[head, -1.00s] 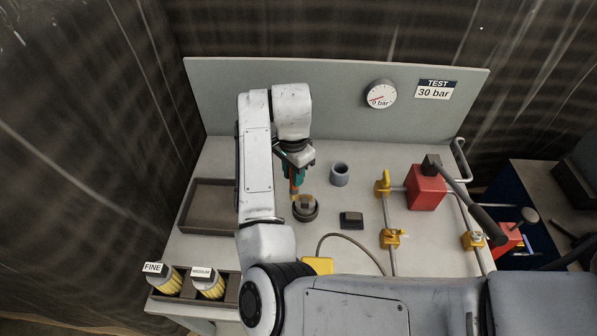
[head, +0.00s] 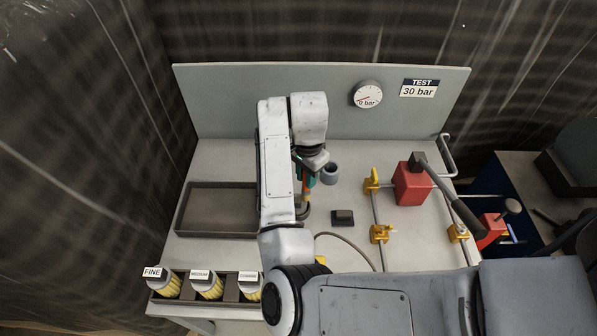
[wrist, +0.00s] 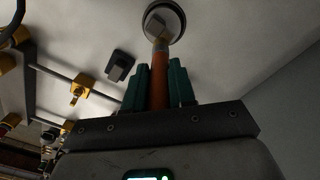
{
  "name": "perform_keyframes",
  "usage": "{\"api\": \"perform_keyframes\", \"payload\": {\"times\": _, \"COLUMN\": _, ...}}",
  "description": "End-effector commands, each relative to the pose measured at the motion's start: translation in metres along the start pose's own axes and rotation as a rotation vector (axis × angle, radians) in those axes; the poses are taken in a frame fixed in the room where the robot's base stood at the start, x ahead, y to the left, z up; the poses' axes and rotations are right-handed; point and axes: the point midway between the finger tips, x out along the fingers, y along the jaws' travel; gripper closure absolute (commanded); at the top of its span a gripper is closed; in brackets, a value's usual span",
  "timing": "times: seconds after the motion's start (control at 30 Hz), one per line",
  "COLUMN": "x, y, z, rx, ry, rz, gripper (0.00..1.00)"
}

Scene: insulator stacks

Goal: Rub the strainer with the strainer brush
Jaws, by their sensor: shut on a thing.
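My gripper (head: 305,181) has teal fingers shut on the orange handle of the strainer brush (wrist: 160,75). The brush also shows in the head view (head: 305,190), pointing down to the bench. In the wrist view its pale head end overlaps a round, dark-rimmed piece (wrist: 178,19) with a grey block in it, which I take to be the strainer. In the head view my arm hides most of this round piece (head: 306,213); only its right edge shows. I cannot tell whether the brush touches it.
A small dark block (head: 342,217) lies to the right. Yellow clamps (head: 380,233) on pipes and a red box (head: 409,184) stand further right. An empty brown tray (head: 181,215) is left. Labelled containers (head: 207,287) line the front.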

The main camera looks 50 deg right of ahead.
Motion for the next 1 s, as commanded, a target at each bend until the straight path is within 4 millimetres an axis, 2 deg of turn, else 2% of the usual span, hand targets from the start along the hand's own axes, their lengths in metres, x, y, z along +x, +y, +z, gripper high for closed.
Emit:
{"api": "perform_keyframes", "payload": {"times": 0.1, "x": 0.000, "y": 0.005, "z": -0.005, "rx": 0.000, "ry": 0.000, "rz": 0.002, "gripper": 1.00}}
{"api": "perform_keyframes", "payload": {"times": 0.47, "x": -0.004, "y": 0.004, "z": -0.004, "rx": -0.001, "ry": 0.000, "rz": 0.000, "gripper": 1.00}}
{"api": "perform_keyframes", "payload": {"times": 1.0, "x": -0.048, "y": 0.004, "z": -0.004, "rx": 0.001, "ry": 0.000, "rz": -0.003, "gripper": 1.00}}
